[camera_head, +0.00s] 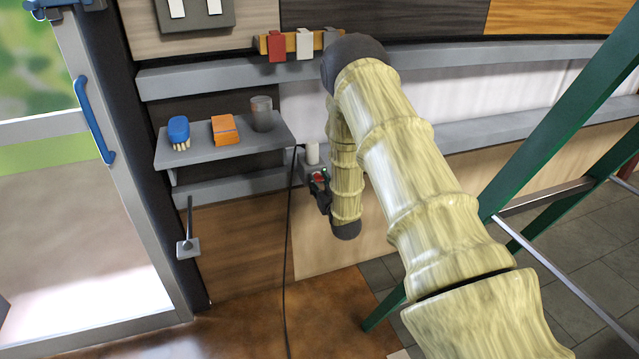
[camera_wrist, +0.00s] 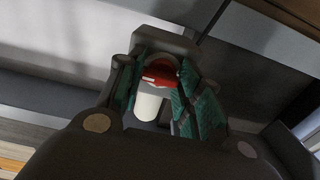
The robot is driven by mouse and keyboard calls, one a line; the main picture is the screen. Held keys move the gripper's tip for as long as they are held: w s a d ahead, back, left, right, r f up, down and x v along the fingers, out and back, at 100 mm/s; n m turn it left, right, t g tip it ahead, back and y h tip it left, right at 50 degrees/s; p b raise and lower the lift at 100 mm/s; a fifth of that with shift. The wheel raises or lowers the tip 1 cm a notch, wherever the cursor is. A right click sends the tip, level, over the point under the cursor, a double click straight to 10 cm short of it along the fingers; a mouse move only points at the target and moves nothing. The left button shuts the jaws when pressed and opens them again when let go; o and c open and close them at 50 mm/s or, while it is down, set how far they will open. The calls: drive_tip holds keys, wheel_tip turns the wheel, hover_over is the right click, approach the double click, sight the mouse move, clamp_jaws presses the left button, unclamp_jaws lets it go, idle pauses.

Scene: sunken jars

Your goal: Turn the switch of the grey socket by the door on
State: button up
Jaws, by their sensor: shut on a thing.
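The grey socket (camera_head: 307,171) is on the wall right of the door, partly hidden by my arm and gripper. A white plug (camera_head: 312,153) with a dark cable sits at it; the white plug also shows in the wrist view (camera_wrist: 149,104). My gripper (camera_head: 320,185) is at the socket's front. In the wrist view, the green-padded fingers of my gripper (camera_wrist: 160,82) are closed on a red switch (camera_wrist: 159,74), one finger on each side. The red switch also shows small in the head view (camera_head: 319,176). I cannot tell its exact turn position.
A grey shelf (camera_head: 222,153) left of the socket holds a blue brush (camera_head: 179,131), an orange box (camera_head: 225,130) and a grey cup (camera_head: 262,113). The dark cable (camera_head: 288,235) hangs to the floor. The door has a blue handle (camera_head: 95,121). Green frame bars (camera_head: 575,113) stand at right.

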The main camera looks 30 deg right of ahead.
drive_tip(key=o, duration=1)
drive_tip(key=shift+s, duration=0.1)
drive_tip(key=v, duration=1.1)
drive_tip(key=shift+s+f, duration=0.1)
drive_tip(key=shift+s, duration=0.25)
